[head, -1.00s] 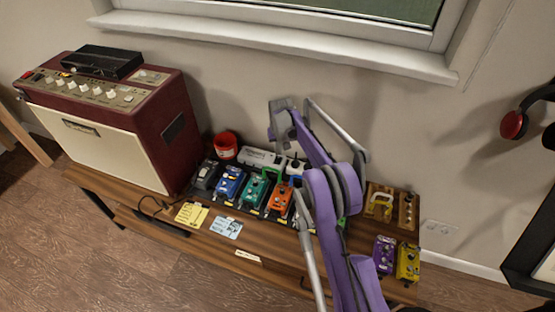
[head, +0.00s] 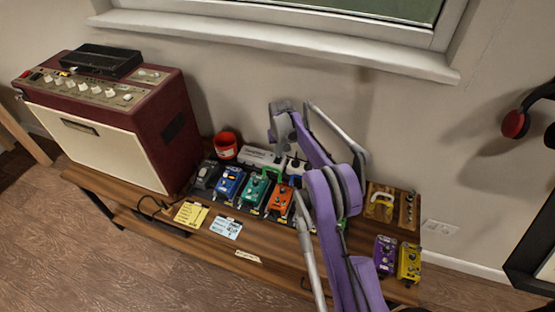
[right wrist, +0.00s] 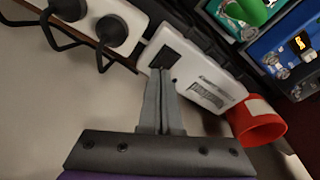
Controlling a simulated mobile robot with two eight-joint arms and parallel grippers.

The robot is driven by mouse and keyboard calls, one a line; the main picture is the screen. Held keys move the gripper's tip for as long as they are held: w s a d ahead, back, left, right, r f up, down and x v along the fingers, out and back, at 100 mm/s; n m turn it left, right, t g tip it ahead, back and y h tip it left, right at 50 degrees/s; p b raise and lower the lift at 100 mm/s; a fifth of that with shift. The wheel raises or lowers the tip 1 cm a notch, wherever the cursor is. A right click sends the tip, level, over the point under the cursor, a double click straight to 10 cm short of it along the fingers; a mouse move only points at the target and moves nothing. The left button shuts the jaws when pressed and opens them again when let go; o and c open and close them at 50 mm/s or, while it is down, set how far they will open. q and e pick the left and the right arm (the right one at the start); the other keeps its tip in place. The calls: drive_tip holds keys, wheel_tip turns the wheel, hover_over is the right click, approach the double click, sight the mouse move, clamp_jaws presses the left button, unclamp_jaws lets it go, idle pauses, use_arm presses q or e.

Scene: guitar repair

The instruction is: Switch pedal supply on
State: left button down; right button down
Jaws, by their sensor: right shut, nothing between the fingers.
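The white pedal supply (head: 257,157) lies at the back of the pedalboard, against the wall side, beside the red cup. In the right wrist view the supply (right wrist: 213,72) shows a black square switch (right wrist: 164,57) and a printed label. My right gripper (head: 273,140) reaches over the back of the board. In the right wrist view its fingers (right wrist: 160,71) are together and empty, with the tips right at the switch. I cannot tell whether they touch it or which way the switch is set. My left gripper is not in view.
A red cup (head: 225,145) stands at the supply's left end. A power strip with black plugs (right wrist: 109,29) lies at its other end. Blue (head: 229,182), teal (head: 254,189) and orange (head: 280,200) pedals sit in front. A red amplifier (head: 176,130) stands left.

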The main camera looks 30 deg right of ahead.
drive_tip(key=shift+f, duration=0.35)
drive_tip(key=shift+r+p, duration=1.7)
drive_tip(key=shift+r, duration=1.8)
